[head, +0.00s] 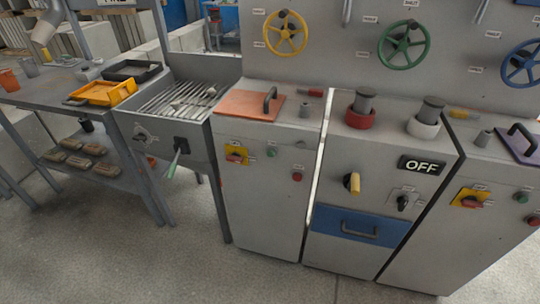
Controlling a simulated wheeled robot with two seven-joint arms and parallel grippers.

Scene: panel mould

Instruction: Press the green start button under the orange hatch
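The orange hatch (238,104) lies flat on top of the left cabinet, with a dark handle (270,100) at its right side. It looks closed, and whatever is beneath it is hidden. A small green button (271,152) is on the cabinet's front face, below the hatch. It sits between a red switch on a yellow plate (236,154) and a red button (297,177). Its label is too small to read. Neither of my grippers is in view.
The middle cabinet has an OFF display (421,165) and a blue drawer (355,227). The right cabinet has a purple hatch (516,147) and another green button (520,197). A grated sink-like unit (155,132) stands left. The floor in front (190,265) is clear.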

